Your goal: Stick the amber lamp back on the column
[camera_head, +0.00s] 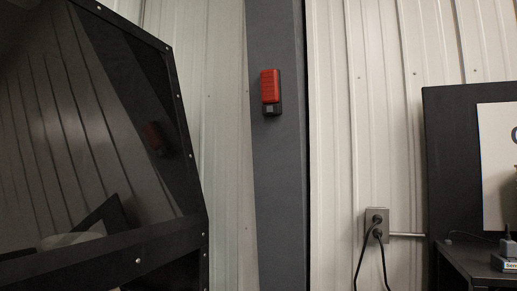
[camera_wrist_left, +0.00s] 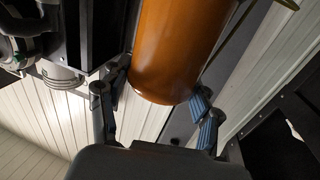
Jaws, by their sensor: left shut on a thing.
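The amber lamp (camera_wrist_left: 178,50) is a large orange cylinder filling the upper middle of the left wrist view. My left gripper (camera_wrist_left: 158,98) is shut on it, with one finger at each side of its near end. The lamp's far end is cut off by the frame. The dark grey column (camera_head: 278,180) stands upright in the middle of the head view. A red lamp-like unit (camera_head: 270,86) with a dark base sits on the column's upper part. Neither gripper shows in the head view.
A dark glossy framed panel (camera_head: 95,130) fills the left of the head view and reflects the column. Right of the column are a ribbed pale wall (camera_head: 360,120), an outlet with black cords (camera_head: 376,222) and a dark bench (camera_head: 475,262). The column's lower face is bare.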

